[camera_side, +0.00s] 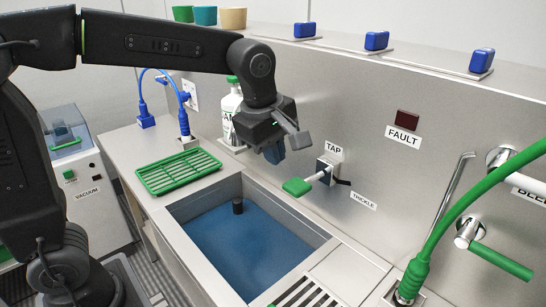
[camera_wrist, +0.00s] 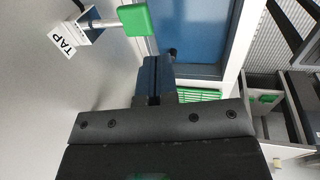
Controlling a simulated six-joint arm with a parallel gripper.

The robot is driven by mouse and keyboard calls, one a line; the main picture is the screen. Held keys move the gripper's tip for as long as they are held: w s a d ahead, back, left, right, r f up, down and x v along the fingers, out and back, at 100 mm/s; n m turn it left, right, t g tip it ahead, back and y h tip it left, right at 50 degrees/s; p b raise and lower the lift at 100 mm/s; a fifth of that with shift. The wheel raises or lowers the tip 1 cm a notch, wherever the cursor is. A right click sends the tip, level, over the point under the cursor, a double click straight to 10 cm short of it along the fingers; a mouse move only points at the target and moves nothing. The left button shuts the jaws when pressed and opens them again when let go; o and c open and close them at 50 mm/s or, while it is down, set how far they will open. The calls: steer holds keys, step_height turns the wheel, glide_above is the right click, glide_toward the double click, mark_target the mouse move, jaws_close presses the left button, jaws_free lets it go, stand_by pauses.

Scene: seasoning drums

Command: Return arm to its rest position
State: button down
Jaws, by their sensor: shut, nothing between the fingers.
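My gripper (camera_side: 274,153) hangs in the air above the back edge of the sink (camera_side: 180,211), pointing down. Its blue fingers are shut with nothing between them, and they also show in the wrist view (camera_wrist: 154,75). The tap's green lever handle (camera_side: 297,187) is just right of the gripper and apart from it in the side view. The handle also shows at the top of the wrist view (camera_wrist: 135,19). My arm reaches in from the upper left.
Blue water (camera_side: 250,245) with a dark upright plug fills the sink. A green rack (camera_side: 178,171) lies left of it. A white bottle with a green cap (camera_side: 232,100) stands behind my gripper. A green hose (camera_side: 450,220) rises at right. Blue blocks (camera_side: 376,40) line the ledge.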

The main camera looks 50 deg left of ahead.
steer(key=s+a+f+m+t, duration=0.1)
steer(key=s+a+m, duration=0.2)
steer(key=s+m, duration=0.5)
steer(key=s+a+f+m+t, duration=0.1)
steer(key=s+a+f+m, duration=0.1)
steer(key=s+m, duration=0.6)
steer(key=shift+s+a+m+t, duration=0.4)
steer(key=shift+a+m, duration=0.15)
steer(key=shift+m, duration=0.45)
